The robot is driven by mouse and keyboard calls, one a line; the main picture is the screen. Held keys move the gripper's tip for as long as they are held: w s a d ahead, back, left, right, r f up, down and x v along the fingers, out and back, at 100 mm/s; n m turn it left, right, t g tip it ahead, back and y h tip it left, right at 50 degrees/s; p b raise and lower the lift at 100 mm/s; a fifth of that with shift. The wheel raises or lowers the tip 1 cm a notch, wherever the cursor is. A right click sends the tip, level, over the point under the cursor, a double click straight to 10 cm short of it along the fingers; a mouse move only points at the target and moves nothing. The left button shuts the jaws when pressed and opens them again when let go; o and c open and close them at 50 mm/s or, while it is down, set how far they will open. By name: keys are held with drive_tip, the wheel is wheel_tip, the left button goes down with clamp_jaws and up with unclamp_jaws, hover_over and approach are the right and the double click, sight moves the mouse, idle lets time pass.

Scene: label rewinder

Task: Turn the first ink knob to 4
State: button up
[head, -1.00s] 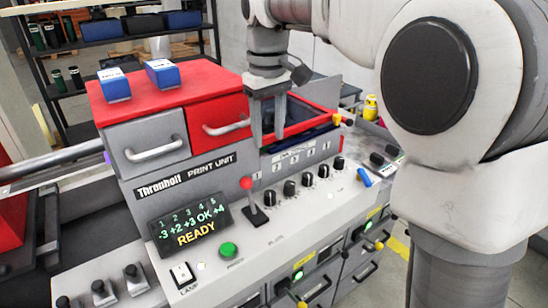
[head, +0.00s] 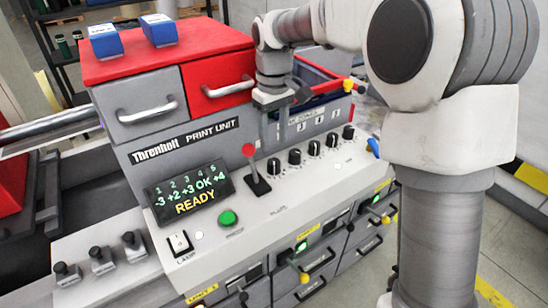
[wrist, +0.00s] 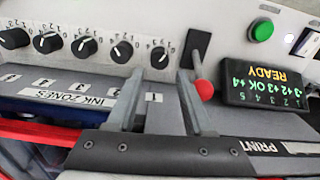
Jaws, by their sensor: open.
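The first ink knob (head: 274,167) is the black knob closest to the red-tipped lever, at the left end of a row on the sloped panel. In the wrist view the knob (wrist: 160,56) is upright in the picture, just beyond my fingertips; its pointer setting is too small to read surely. My gripper (head: 274,138) hangs above and behind this knob, fingers pointing down and apart. In the wrist view my gripper (wrist: 160,82) is open and empty, its fingers either side of the line to the knob and not visibly touching it.
The red-ball lever (head: 250,150) stands just left of the first knob. More ink knobs (head: 314,148) run to the right. The display (head: 188,195) shows -3 +2 +3 OK +4 and READY. A green button (head: 228,217) sits in front. The red-edged ink tray (head: 322,72) lies behind.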

sight(274, 162)
wheel_tip(274, 162, down, 6)
drive_tip(key=shift+f, duration=0.1)
drive_tip(key=shift+c, duration=0.4)
clamp_jaws()
